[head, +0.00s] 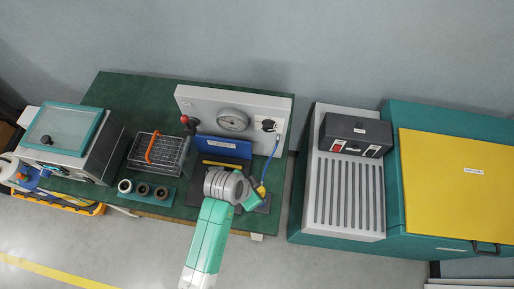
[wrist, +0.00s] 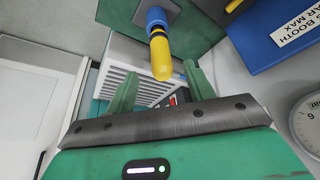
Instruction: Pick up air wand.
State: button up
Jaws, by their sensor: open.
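The air wand is a yellow and blue rod; its yellow end (wrist: 160,55) shows in the wrist view between the tips of my two green fingers. In the head view the wand (head: 261,189) stands at the front right of the green bench, with a blue hose (head: 271,158) rising to the gauge panel. My gripper (head: 250,200) is right beside it, partly covering it. In the wrist view my gripper (wrist: 162,72) is open, with a gap visible on both sides of the wand. I cannot tell how deep the wand lies between the fingers.
The grey gauge panel (head: 195,105) and a blue booth (head: 224,146) stand behind my gripper. A wire rack (head: 172,155) and a teal holder with cups (head: 143,190) are to the left. A grilled grey cabinet (head: 342,192) stands to the right, across a narrow gap.

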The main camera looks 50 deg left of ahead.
jog(key=x, duration=0.7)
jog(key=shift+f, duration=0.15)
jog(key=c, duration=1.1)
